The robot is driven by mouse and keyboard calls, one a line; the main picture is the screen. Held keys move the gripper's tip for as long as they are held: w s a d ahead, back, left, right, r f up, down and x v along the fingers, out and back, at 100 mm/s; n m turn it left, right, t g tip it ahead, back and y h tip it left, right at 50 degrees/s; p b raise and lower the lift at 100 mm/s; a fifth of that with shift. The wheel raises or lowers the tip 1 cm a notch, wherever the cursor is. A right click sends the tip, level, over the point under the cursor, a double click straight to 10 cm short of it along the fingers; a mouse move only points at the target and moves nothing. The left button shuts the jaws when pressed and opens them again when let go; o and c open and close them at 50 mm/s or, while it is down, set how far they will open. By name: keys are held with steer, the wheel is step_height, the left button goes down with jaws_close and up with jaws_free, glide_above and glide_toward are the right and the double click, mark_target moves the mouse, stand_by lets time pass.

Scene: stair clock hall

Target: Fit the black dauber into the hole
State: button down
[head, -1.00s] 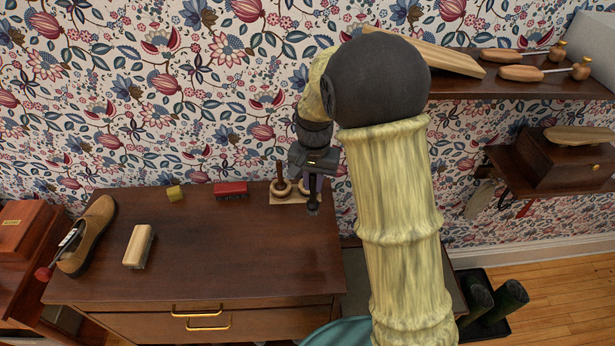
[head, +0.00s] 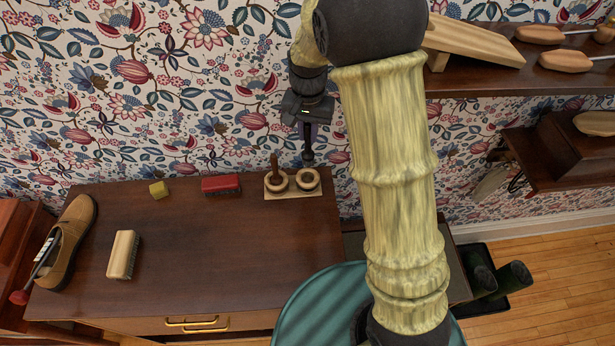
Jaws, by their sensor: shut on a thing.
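My gripper (head: 307,128) is shut on the black dauber (head: 308,155), a dark stick with a rounded lower end that hangs roughly upright. The holder (head: 293,194) is a pale wooden plate with two round wooden rings at the back right of the dresser top. In the picture the dauber's lower end is just above the right ring (head: 308,180), apart from it; its height and depth over the ring are hard to judge. A brown-handled dauber (head: 275,164) stands in the left ring (head: 277,182). The fingers partly hide the held dauber's upper part.
On the dresser top (head: 210,250) are a red brush (head: 221,184), a yellow block (head: 159,189), a pale brush (head: 123,254) and a brown shoe (head: 69,240). The dresser's middle is clear. A wall shelf (head: 480,80) is at the right.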

mark_target(308, 155)
steer(key=shift+s, duration=0.25)
step_height(308, 155, down, 6)
steer(key=shift+w+a+p, duration=0.15)
steer(key=shift+p, duration=0.65)
steer(key=shift+f, duration=0.15)
step_height(308, 155, down, 4)
steer(key=shift+r+p, duration=0.2)
steer(key=shift+p, duration=0.35)
